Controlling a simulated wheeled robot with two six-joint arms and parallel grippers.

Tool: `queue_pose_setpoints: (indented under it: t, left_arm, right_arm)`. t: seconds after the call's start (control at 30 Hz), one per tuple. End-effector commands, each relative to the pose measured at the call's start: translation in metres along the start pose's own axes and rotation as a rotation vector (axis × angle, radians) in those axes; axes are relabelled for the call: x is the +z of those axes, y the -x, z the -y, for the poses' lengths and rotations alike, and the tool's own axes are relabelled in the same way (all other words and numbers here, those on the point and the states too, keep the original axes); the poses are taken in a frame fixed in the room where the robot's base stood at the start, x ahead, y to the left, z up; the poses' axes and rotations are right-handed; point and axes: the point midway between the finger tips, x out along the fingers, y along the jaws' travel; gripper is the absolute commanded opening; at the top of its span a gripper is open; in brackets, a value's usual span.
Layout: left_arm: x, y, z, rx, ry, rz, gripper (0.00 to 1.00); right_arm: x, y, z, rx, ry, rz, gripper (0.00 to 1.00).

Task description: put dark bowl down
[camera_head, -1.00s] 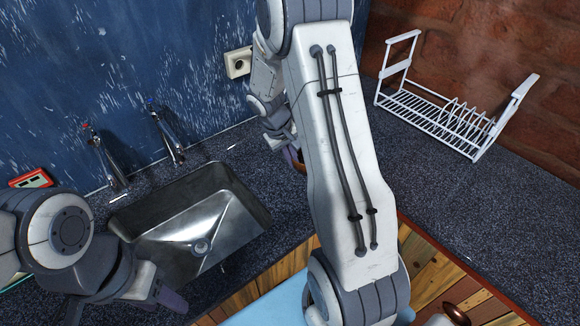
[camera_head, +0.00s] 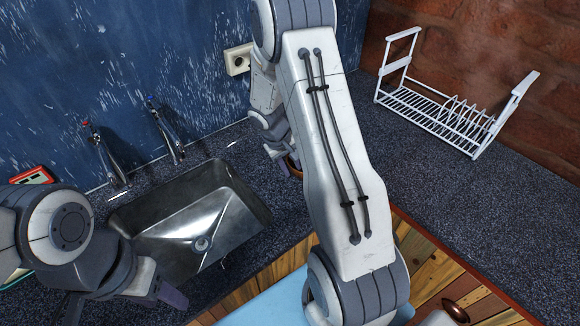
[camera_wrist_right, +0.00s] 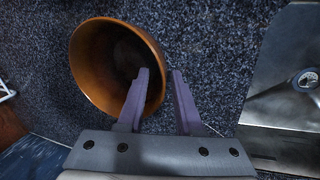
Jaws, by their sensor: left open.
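The dark bowl (camera_wrist_right: 92,72), brown-orange with a dark inside, is at the dark speckled counter in the right wrist view. In the head view only a sliver of the bowl (camera_head: 293,168) shows behind my right arm. My right gripper (camera_wrist_right: 160,73) has its fingers apart, one over the bowl's inside and one outside, with the rim between them; a gap shows beside the rim. Whether the bowl's base touches the counter is hard to tell. My left gripper (camera_head: 122,302) is open and empty at the lower left, in front of the sink.
A metal sink (camera_head: 190,215) with two taps is left of the bowl. A white dish rack (camera_head: 440,120) stands at the right by the brick wall. The counter (camera_head: 480,215) in front of the rack is clear. A wall socket (camera_head: 238,61) is behind my right arm.

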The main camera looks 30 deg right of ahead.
Motion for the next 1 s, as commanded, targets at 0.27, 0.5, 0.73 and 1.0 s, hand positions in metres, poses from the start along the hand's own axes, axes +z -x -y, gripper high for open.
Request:
queue_pose_setpoints:
  t: [0.27, 0.5, 0.73, 1.0]
  left_arm:
    - [0.000, 0.005, 0.000, 0.000, 0.000, 0.000, 0.50]
    - [0.000, 0.002, 0.000, 0.000, 0.000, 0.000, 0.50]
    - [0.000, -0.001, 0.000, 0.000, 0.000, 0.000, 0.50]
    - [0.000, -0.002, 0.000, 0.000, 0.000, 0.000, 0.50]
  right_arm:
    - [-0.001, 0.007, -0.001, 0.001, 0.000, -0.002, 0.34]
    - [-0.002, 0.052, -0.001, 0.002, 0.000, -0.007, 0.34]
    - [-0.001, 0.099, -0.001, 0.000, 0.000, -0.006, 0.34]
    - [0.000, 0.122, -0.001, 0.000, 0.001, -0.001, 0.34]
